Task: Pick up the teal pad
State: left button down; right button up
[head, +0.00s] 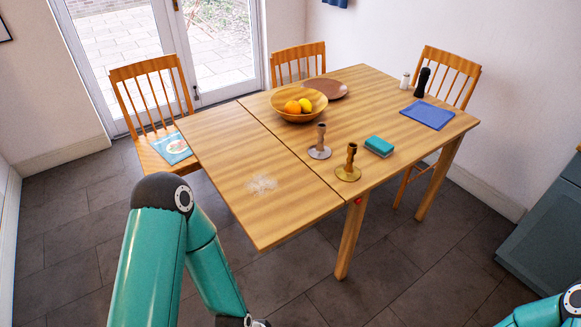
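A silvery candlestick (320,143) and a brass candlestick (350,163) stand left of the pad. A fruit bowl (285,112), brown plate (327,88), blue cloth (428,114), dark mill (422,83) and white shaker (405,80) are farther back. White crumbs (261,184) lie on the near leaf. Chairs surround the table.

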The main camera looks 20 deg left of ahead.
aim_at(378, 145)
jog(key=u, duration=1.35)
jog(key=i, duration=0.15)
jog(key=z, duration=3.3)
jog(key=i, duration=2.95)
jog(key=u, duration=1.75)
